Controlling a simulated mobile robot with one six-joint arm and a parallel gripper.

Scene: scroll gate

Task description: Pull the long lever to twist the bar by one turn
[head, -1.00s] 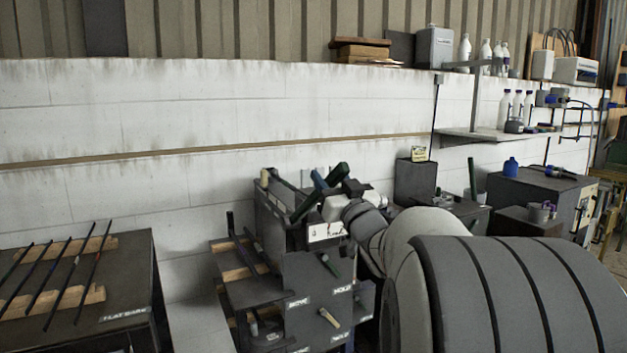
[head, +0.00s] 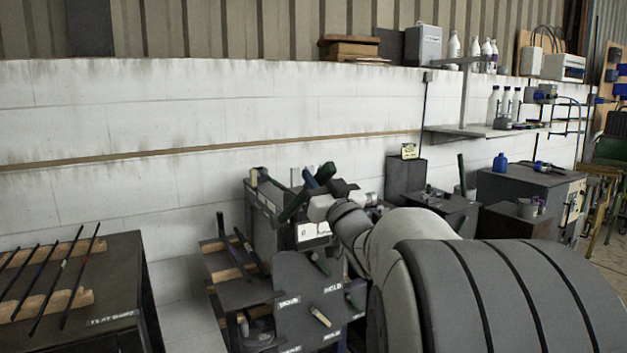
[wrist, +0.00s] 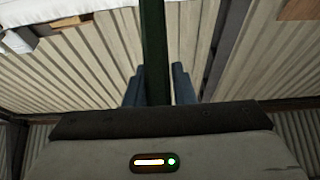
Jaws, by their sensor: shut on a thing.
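The long lever (head: 293,208) is a dark green handle slanting up to the right over the top of the grey machine (head: 300,270). In the wrist view the lever (wrist: 154,50) runs as a dark upright shaft between the two blue fingers of my gripper (wrist: 159,88). My gripper (head: 316,183) is shut on the lever, and its blue fingers show beside it above the machine. A white dial plate (head: 312,231) faces front under the gripper. The bar to be twisted cannot be made out; my wrist and the machine's body hide part of the top.
A side table with dark flat bars (head: 70,280) stands at the left. A short wooden-ended lever (head: 320,316) sticks out of the machine's labelled front panel. A dark box (head: 405,178) and a bench (head: 530,185) stand to the right. The white wall (head: 200,110) is close behind.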

